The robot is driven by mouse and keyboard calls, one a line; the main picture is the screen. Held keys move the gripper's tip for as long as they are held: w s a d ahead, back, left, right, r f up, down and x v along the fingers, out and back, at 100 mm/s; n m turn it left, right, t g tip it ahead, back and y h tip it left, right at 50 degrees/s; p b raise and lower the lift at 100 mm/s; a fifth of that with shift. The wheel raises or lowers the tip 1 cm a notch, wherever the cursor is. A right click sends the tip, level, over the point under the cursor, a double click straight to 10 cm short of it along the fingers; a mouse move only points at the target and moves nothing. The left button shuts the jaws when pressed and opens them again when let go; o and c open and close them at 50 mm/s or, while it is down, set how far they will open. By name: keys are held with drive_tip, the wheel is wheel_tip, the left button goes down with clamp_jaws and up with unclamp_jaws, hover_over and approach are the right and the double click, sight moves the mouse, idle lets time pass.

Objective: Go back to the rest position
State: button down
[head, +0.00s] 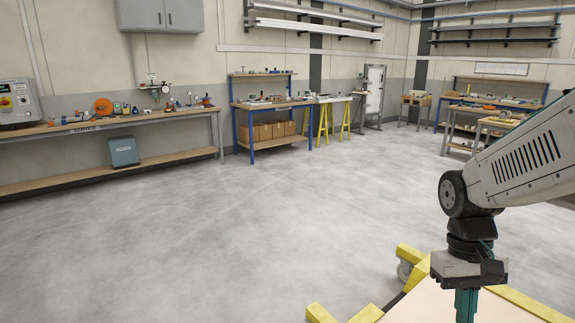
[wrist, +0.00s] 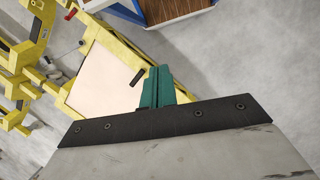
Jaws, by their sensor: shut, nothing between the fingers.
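My gripper (wrist: 160,75) shows in the wrist view as green fingers held together, with nothing between them. In the head view my gripper (head: 467,303) hangs down at the lower right from my arm, over the pale panel of a yellow-framed trolley (head: 407,252). The trolley also shows in the wrist view (wrist: 130,48), with its pale top and a small dark piece near its edge. The gap between fingers and panel is hard to judge.
A long service bench (head: 110,124) runs along the left wall. A blue-legged bench (head: 272,142) with boxes stands at the back. More benches are at the right rear. The grey floor (head: 230,230) in the middle is clear. More yellow frames (wrist: 22,65) show in the wrist view.

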drive_tip(key=s+a+r+n+t, duration=0.1)
drive_tip(key=s+a+r+t, duration=0.3)
drive_tip(key=s+r, duration=0.5)
drive_tip(key=shift+a+t, duration=0.4)
drive_tip(key=shift+a, duration=0.5)
drive_tip(key=shift+d, duration=0.1)
